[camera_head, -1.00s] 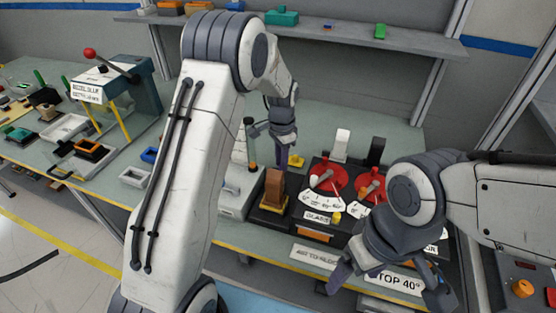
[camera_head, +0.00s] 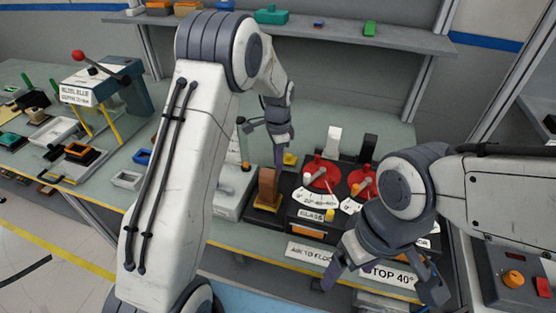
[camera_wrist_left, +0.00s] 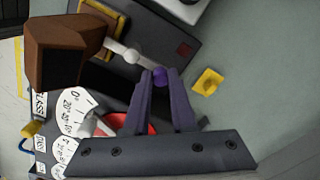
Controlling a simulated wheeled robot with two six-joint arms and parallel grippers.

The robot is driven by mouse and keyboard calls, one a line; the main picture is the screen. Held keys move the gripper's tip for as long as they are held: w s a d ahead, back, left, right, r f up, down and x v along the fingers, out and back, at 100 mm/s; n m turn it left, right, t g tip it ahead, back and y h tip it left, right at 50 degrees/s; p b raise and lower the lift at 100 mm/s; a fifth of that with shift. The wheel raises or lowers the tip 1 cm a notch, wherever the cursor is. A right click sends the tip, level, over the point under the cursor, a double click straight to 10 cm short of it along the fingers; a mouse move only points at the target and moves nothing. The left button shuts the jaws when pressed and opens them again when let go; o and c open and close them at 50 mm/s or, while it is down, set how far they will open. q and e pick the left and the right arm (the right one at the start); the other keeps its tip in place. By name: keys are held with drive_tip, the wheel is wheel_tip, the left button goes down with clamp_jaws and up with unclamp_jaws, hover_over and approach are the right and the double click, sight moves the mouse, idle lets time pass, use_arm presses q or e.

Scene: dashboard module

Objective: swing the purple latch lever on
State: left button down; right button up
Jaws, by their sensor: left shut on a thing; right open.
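The purple latch lever shows in the left wrist view as a pale arm (camera_wrist_left: 124,52) with a purple knob (camera_wrist_left: 160,76) at its end, beside a brown block (camera_wrist_left: 62,48). My left gripper (camera_wrist_left: 157,76) is shut on the purple knob at its fingertips. In the head view my left gripper (camera_head: 279,165) points down behind the brown block (camera_head: 268,186); the lever is hidden there. My right gripper (camera_head: 384,284) is open and empty in front of the module, near the table's front edge.
Two red dials (camera_head: 321,174) with white scales stand right of the brown block. A small yellow piece (camera_wrist_left: 208,81) lies close to my left fingers. A red-knobbed lever box (camera_head: 110,85) and small trays stand further left. A shelf (camera_head: 400,38) runs behind.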

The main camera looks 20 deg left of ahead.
use_arm(q)
drive_tip(key=c, duration=0.7)
unclamp_jaws()
drive_tip(key=shift+c, duration=0.2)
drive_tip(key=shift+w+r, duration=0.1)
drive_tip(key=shift+r, duration=0.5)
wheel_tip(320, 180, up, 9)
drive_tip(key=b, duration=0.2)
drive_tip(key=shift+r, duration=0.2)
drive_tip(key=s+d+r, duration=0.2)
drive_tip(key=s+d, duration=0.6)
drive_tip(key=s+d+n, duration=0.1)
drive_tip(key=s+n, duration=0.1)
drive_tip(key=s, duration=1)
drive_tip(key=s+d+f+n+h, duration=0.1)
drive_tip(key=s+d+n, duration=0.1)
drive_tip(key=s, duration=1.1)
drive_tip(key=shift+s+d+f, duration=0.2)
drive_tip(key=shift+d+f, duration=0.1)
